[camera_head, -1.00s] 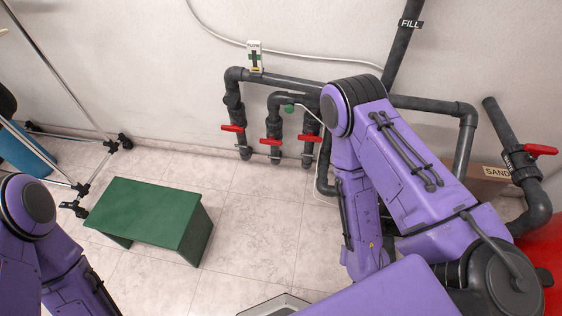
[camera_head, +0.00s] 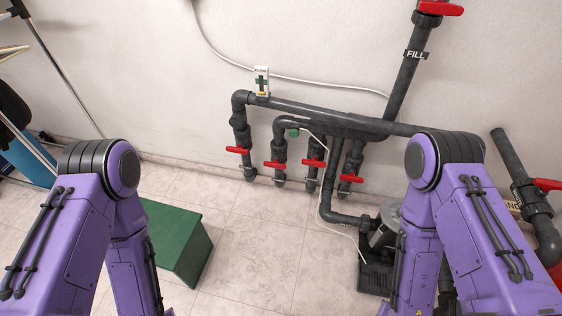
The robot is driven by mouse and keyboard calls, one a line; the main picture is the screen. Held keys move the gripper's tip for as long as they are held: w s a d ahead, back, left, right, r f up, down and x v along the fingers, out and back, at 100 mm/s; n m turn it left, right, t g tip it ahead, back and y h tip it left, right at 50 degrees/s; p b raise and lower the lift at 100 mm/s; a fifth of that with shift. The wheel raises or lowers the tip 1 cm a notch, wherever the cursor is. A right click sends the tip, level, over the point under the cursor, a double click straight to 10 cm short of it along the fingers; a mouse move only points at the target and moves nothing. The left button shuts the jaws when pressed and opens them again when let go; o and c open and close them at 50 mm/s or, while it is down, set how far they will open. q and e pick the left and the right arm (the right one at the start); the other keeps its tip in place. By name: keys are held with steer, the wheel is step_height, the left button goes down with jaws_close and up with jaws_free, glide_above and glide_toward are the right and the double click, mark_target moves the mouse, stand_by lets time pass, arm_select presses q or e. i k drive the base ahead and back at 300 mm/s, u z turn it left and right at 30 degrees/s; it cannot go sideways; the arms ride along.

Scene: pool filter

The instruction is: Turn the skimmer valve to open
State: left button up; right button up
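Several red-handled valves sit on short vertical dark grey pipes low on the wall, in the middle of the view. From left to right, their handles are a first (camera_head: 238,150), a second (camera_head: 275,165), a third (camera_head: 314,163) and a last (camera_head: 352,179). Each handle lies roughly crosswise to its pipe. I can read no skimmer label, so I cannot tell which valve is the skimmer's. My two arms stand left and right of the valves, with forearms pointing down. Both grippers are outside the picture, and neither arm touches a valve.
A pipe labelled FILL (camera_head: 415,54) has a red valve handle (camera_head: 440,9) at the top. Another red handle (camera_head: 547,185) is at far right. A pump (camera_head: 378,272) stands on the floor below the valves. A green bench (camera_head: 178,238) is at left. Floor between is clear.

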mark_target(275, 164)
steer(key=i, duration=0.85)
steer(key=z, duration=0.65)
steer(key=i, duration=0.35)
steer(key=u, duration=0.75)
